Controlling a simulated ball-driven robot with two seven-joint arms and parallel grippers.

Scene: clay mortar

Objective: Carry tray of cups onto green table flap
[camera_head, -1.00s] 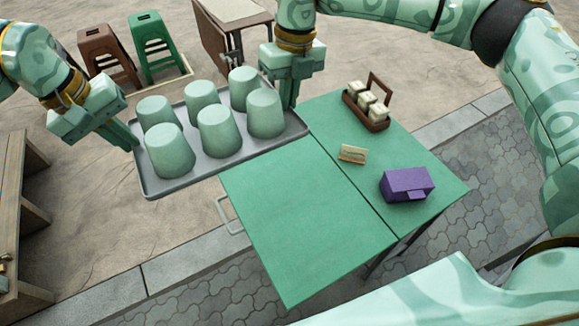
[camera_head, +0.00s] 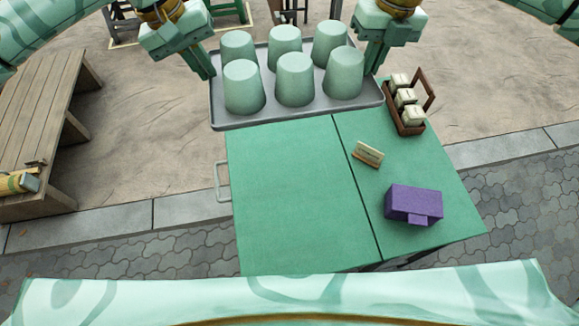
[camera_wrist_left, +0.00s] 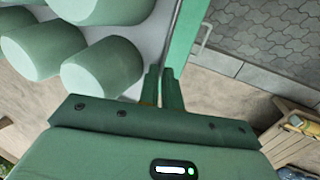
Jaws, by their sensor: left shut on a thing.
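The grey tray (camera_head: 300,114) carries several upturned pale green cups (camera_head: 294,80) in two rows. Its near edge is at the far edge of the green table flap (camera_head: 290,185) in the head view; whether it touches is unclear. My left gripper (camera_head: 206,68) is shut on the tray's left edge. In the left wrist view its fingers (camera_wrist_left: 163,90) are close together at the tray (camera_wrist_left: 150,32), beside cups (camera_wrist_left: 103,68) and the flap (camera_wrist_left: 187,35). My right gripper (camera_head: 373,65) holds the tray's right edge, its fingertips partly hidden.
Right of the flap's seam stand a wooden caddy with jars (camera_head: 407,115), a small sign (camera_head: 368,154) and a purple box (camera_head: 413,204). The flap is bare. A metal handle (camera_head: 222,182) is on its left edge. A wooden bench (camera_head: 40,110) stands at left.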

